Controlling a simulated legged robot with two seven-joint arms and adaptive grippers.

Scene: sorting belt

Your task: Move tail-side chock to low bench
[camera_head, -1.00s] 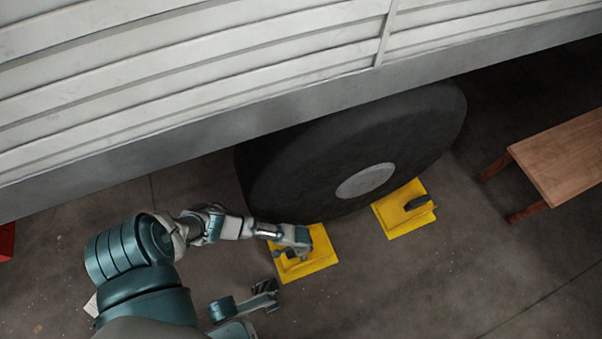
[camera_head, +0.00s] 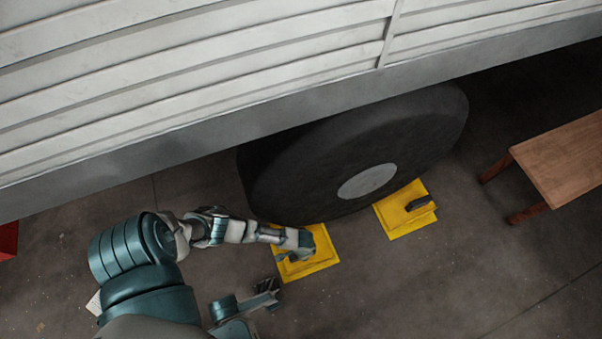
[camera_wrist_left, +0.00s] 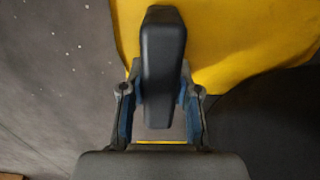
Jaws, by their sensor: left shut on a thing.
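Two yellow chocks lie on the floor by the big dark wheel (camera_head: 350,160). My left gripper (camera_head: 302,251) is over the left chock (camera_head: 322,260). In the left wrist view its fingers (camera_wrist_left: 160,105) are shut on the black handle (camera_wrist_left: 163,60) of this chock, whose yellow body (camera_wrist_left: 240,45) spreads behind. The chock appears to rest on the floor beside the wheel. The other chock (camera_head: 396,221), with a dark handle on top, lies to the right, at the wheel's other side. The wooden low bench (camera_head: 570,160) stands at the far right. My right gripper (camera_head: 268,292) is at the bottom; its jaw state is unclear.
A pale ribbed vehicle side (camera_head: 200,80) overhangs the wheel, with a grey lower edge. A red object (camera_head: 8,240) is at the left edge. The floor between the right chock and the bench is clear, as is the floor at the lower right.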

